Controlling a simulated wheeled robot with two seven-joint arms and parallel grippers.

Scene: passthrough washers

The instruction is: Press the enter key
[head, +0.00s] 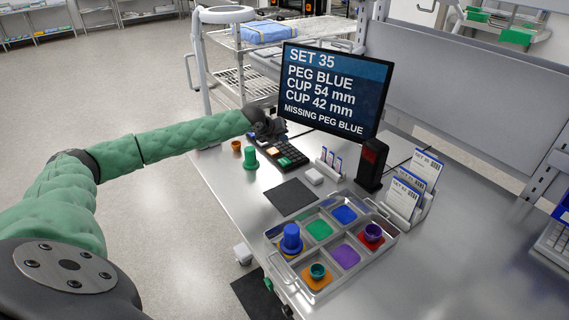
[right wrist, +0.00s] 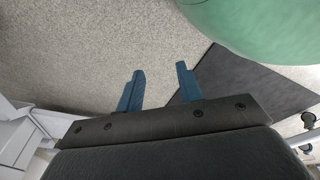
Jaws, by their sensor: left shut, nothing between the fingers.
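A small black keypad (head: 288,154) lies on the metal bench below the monitor, with dark keys and a few lighter coloured ones. Which key is enter is too small to read. My left gripper (head: 279,138) is shut and empty over the far left part of the keypad. It hides some keys, and I cannot tell if it touches any. The monitor (head: 333,91) reads "SET 35, PEG BLUE, CUP 54 mm, CUP 42 mm, MISSING PEG BLUE". My right gripper (right wrist: 159,70) is open and empty, its blue fingers apart above the floor.
A green peg (head: 250,158) and a small orange-brown cup (head: 236,146) stand left of the keypad. A dark mat (head: 290,197) and a compartment tray (head: 384,243) with a blue peg and cups lie nearer. A black scanner-like device (head: 371,165) and card holders stand right.

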